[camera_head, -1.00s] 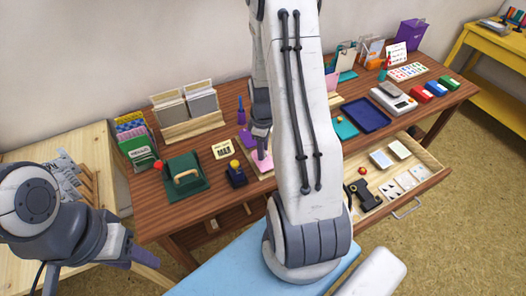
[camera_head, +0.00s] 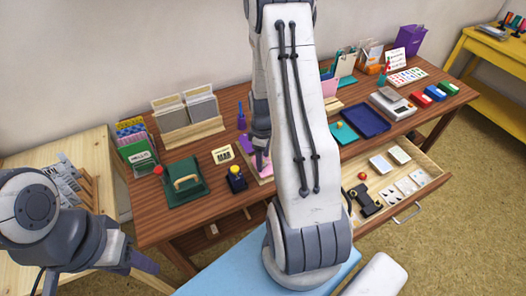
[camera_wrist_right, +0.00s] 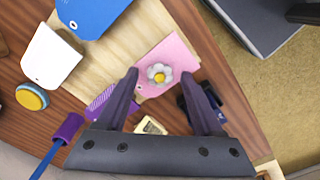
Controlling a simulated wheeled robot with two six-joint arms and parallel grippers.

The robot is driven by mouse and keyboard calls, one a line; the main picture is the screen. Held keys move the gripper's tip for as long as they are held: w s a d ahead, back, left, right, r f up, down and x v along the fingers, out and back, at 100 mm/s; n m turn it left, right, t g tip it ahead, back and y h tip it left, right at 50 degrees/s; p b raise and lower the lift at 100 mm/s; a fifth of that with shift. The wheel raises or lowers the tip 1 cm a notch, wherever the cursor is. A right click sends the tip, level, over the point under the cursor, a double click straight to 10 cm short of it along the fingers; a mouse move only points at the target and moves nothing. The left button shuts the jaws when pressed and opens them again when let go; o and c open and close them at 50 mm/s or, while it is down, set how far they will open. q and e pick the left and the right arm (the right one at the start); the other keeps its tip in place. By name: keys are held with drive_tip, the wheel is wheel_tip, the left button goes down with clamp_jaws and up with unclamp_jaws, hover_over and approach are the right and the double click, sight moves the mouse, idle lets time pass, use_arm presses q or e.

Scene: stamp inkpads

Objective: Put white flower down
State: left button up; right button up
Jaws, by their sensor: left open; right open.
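The white flower (camera_wrist_right: 160,73), with a yellow centre, lies over a pink card (camera_wrist_right: 170,52) in the right wrist view. It appears to rest on the card, though exact contact is hard to tell. My right gripper (camera_wrist_right: 160,76) is open, with one fingertip on either side of the flower. In the head view my right gripper (camera_head: 261,155) points down at the pink card (camera_head: 266,170), and the flower cannot be made out there. My left gripper (camera_head: 145,262) is open and empty at the lower left, away from the flower.
White (camera_wrist_right: 50,55) and blue (camera_wrist_right: 92,14) tags lie near the pink card. An open drawer (camera_head: 405,212) juts out at the right. A blue tray (camera_head: 365,119) lies behind it.

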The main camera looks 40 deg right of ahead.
wheel_tip(320, 180, up, 12)
drive_tip(key=s+a+r, duration=0.1)
drive_tip(key=a+r, duration=0.2)
drive_tip(key=a, duration=0.7)
drive_tip(key=s+a+r, duration=0.1)
drive_tip(key=a+r, duration=0.2)
drive_tip(key=a, duration=0.7)
drive_tip(key=s+a+r+y, duration=0.1)
drive_tip(key=s+a+r, duration=0.2)
drive_tip(key=s+a, duration=0.8)
drive_tip(key=s, duration=0.3)
drive_tip(key=shift+s+n, duration=0.15)
drive_tip(key=shift+n, duration=0.25)
